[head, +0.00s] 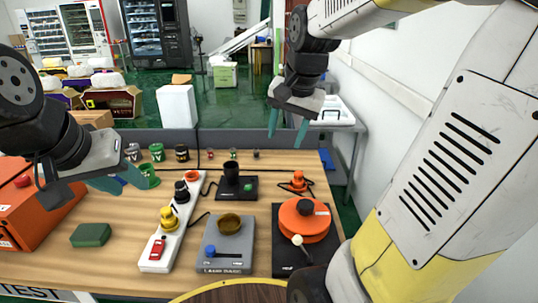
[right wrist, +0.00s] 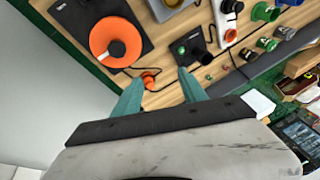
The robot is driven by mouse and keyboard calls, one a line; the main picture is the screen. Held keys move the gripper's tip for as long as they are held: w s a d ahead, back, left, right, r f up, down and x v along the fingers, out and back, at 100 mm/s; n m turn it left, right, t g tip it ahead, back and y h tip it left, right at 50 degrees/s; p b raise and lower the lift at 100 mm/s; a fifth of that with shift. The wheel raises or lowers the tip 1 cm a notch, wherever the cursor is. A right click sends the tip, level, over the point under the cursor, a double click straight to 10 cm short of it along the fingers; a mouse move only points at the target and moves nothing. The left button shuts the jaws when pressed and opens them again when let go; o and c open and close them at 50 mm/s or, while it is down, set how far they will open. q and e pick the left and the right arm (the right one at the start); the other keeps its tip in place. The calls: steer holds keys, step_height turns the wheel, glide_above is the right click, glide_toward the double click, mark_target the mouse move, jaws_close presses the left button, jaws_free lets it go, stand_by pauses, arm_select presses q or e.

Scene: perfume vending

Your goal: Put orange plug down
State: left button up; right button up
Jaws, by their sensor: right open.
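The orange plug (head: 299,182) rests on the wooden table at the right, behind the orange round device (head: 304,220), with a dark cord beside it. In the right wrist view the plug (right wrist: 150,79) shows beyond and between my fingertips, apart from them. My right gripper (head: 287,125) is open and empty above and behind the plug; its teal fingers also show in the right wrist view (right wrist: 160,88). My left gripper (head: 120,180) hangs over the table's left part; its finger gap is unclear.
A white power strip (head: 157,252) holds yellow and black plugs, with an orange piece at its far end. A grey hot plate (head: 226,246), a black device (head: 237,187) and a green block (head: 91,235) stand on the table. An orange box (head: 38,212) is at left.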

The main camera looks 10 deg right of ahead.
steer(key=s+a+n+t, duration=0.1)
steer(key=s+a+n, duration=0.1)
steer(key=s, duration=0.4)
steer(key=s+a+n+t+y, duration=0.1)
steer(key=s+a+n, duration=0.1)
steer(key=s+n, duration=0.2)
steer(key=shift+s+a+n, duration=0.3)
steer(key=shift+s+n, duration=0.1)
steer(key=shift+s, duration=0.5)
